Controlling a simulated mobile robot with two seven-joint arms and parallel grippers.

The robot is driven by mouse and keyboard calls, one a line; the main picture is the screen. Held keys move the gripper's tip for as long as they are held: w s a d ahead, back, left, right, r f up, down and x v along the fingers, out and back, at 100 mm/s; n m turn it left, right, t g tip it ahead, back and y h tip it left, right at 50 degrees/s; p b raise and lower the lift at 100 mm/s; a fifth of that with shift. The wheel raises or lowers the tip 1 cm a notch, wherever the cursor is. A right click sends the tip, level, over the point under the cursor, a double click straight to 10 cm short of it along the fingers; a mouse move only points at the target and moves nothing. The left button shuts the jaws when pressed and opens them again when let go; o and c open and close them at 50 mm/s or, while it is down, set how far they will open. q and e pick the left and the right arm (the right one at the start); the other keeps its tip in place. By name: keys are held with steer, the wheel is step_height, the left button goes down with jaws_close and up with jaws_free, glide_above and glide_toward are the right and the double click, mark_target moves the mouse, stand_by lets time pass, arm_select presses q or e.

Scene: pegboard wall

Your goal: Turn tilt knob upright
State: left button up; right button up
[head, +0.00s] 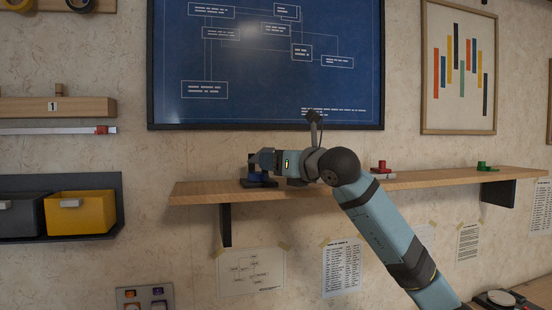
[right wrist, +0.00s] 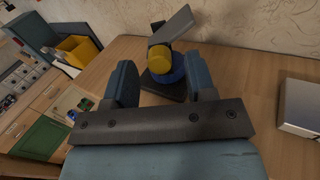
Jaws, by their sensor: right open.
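The tilt knob is a small device on the wooden shelf, with a dark blue body (head: 257,180). In the right wrist view it shows a yellow round knob (right wrist: 160,61), a blue collar and a dark flat base. A grey plate (right wrist: 170,25) sticks up slantwise from it, leaning to the right. My right gripper (head: 254,161) is at the device, reaching in from the right. Its two fingers (right wrist: 160,68) are open, one on each side of the yellow knob. I cannot tell whether they touch it. My left gripper is not in view.
The shelf (head: 430,179) also carries a red device (head: 381,167) and a green one (head: 486,166) to the right. A silver box (right wrist: 300,106) lies right of the gripper. A framed blueprint (head: 266,65) hangs above. A yellow bin (head: 82,213) is at the left.

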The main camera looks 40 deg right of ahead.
steer(key=c, duration=0.9)
steer(key=shift+w, duration=0.1)
steer(key=shift+c, duration=0.2)
